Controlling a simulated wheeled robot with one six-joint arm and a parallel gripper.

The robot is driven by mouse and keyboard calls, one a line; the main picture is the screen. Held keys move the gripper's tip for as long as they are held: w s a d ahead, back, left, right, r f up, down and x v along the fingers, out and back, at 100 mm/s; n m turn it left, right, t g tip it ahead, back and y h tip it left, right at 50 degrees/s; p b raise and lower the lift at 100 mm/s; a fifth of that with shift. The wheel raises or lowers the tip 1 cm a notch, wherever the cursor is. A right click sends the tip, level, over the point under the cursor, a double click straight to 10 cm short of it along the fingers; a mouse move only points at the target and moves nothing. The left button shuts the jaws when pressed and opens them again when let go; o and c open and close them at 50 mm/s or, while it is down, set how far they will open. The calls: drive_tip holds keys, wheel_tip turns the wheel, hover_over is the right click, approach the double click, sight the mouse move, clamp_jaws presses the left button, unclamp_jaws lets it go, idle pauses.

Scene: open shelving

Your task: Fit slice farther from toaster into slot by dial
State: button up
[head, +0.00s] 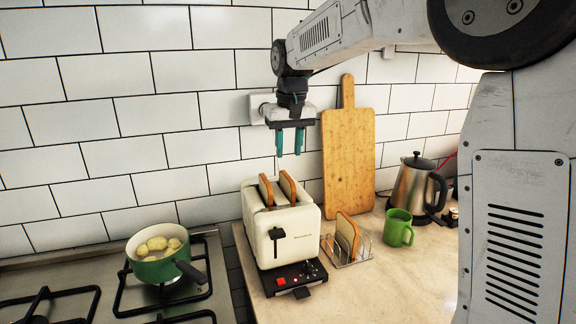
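A cream toaster (293,240) stands on the counter with a lever on its front and a dark control panel (296,279) at its base. One bread slice (266,190) sticks up from its left slot and another slice (288,186) from its right slot. A wire rack (362,258) to the right of the toaster holds bread (346,235) upright; I cannot tell whether it is one slice or two overlapping. My gripper (290,143) points down above the toaster slots, its teal fingers apart and nothing between them. The dial is too small to pick out surely.
A green mug (398,228) and a steel kettle (411,186) stand right of the rack. A wooden cutting board (348,150) leans on the tiled wall behind. A green pot (160,268) sits on the stove at left. The front counter is clear.

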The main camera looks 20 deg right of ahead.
drive_tip(key=s+d+r, duration=0.1)
drive_tip(key=s+d, duration=0.1)
drive_tip(key=s, duration=1.9)
drive_tip(key=s+f, duration=0.4)
drive_tip(key=s, duration=0.4)
drive_tip(key=s+d+f, duration=0.1)
drive_tip(key=s+f, duration=0.4)
drive_tip(key=s, duration=0.4)
drive_tip(key=shift+w, duration=0.1)
